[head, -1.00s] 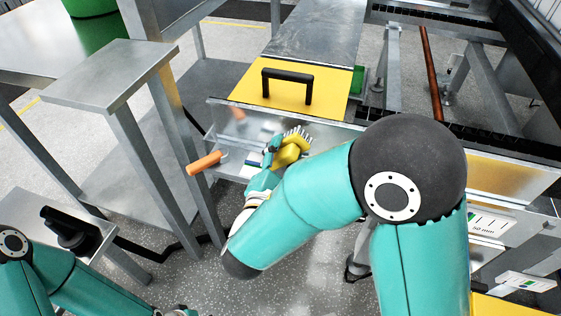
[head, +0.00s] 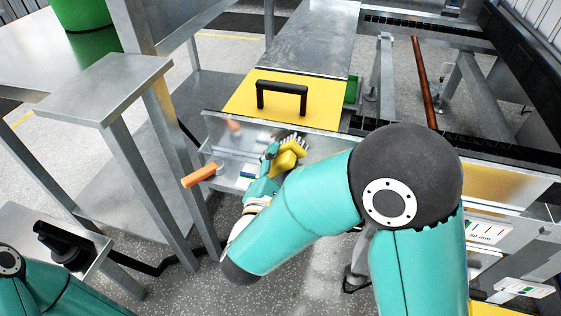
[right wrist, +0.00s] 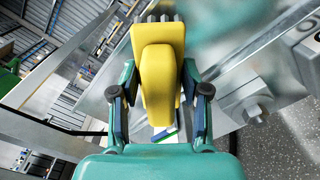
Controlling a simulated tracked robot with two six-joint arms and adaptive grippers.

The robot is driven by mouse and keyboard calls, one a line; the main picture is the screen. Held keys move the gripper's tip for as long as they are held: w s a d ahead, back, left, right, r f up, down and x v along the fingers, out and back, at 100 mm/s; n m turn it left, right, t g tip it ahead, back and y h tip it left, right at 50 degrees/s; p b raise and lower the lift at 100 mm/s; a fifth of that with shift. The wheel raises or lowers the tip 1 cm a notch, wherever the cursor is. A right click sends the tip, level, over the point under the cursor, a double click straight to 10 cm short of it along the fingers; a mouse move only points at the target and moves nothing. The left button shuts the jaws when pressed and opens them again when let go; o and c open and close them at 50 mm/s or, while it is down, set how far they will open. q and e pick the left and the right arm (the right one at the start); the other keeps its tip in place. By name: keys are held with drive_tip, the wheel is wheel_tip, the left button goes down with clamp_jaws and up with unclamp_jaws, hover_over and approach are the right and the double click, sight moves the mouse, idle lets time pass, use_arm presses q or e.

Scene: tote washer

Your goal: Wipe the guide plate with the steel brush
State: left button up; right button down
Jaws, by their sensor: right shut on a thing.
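The steel brush has a yellow body (head: 287,158) with pale bristles at its upper right end. My right gripper (head: 270,163) is shut on it. In the right wrist view the yellow brush body (right wrist: 158,75) sits between the two fingers, its dark bristle tufts at the far end. The shiny metal plate that I take for the guide plate (head: 220,133) stands behind the brush and mirrors the surroundings. The brush is close in front of it; I cannot tell whether the bristles touch it. My arm hides the plate's right part. My left gripper is out of view.
An orange handle (head: 199,176) sticks out left of the brush. A yellow panel with a black handle (head: 282,88) lies above the plate. A narrow grey stand (head: 105,85) is at left. A black object (head: 60,244) sits on a low shelf at lower left.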

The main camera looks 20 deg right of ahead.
sight(303, 156)
drive_tip(key=shift+x, duration=1.2)
drive_tip(key=shift+w+a+r, duration=0.1)
drive_tip(key=shift+w+a, duration=0.45)
drive_tip(key=shift+a, duration=0.3)
drive_tip(key=shift+w+a+r, duration=0.1)
drive_tip(key=shift+w+a, duration=0.45)
drive_tip(key=shift+a, duration=0.3)
drive_tip(key=shift+f, duration=0.1)
drive_tip(key=shift+s+d+b, duration=0.3)
drive_tip(key=shift+d+b, duration=0.05)
drive_tip(key=shift+d, duration=0.15)
drive_tip(key=shift+s+d+b, duration=0.35)
drive_tip(key=shift+d, duration=0.2)
drive_tip(key=shift+s+d+b, duration=0.25)
drive_tip(key=shift+s+d, duration=0.3)
drive_tip(key=shift+d, duration=0.25)
drive_tip(key=shift+s+d+b, duration=0.2)
drive_tip(key=shift+s+d, duration=0.3)
drive_tip(key=shift+d, duration=0.25)
drive_tip(key=shift+s+d+b, duration=0.25)
drive_tip(key=shift+s+d, duration=0.3)
drive_tip(key=shift+d, duration=0.25)
drive_tip(key=shift+w+a, duration=0.6)
drive_tip(key=shift+a, duration=0.25)
drive_tip(key=shift+w+a, duration=0.55)
drive_tip(key=shift+a, duration=0.3)
drive_tip(key=shift+s+b, duration=0.1)
drive_tip(key=shift+b, duration=0.2)
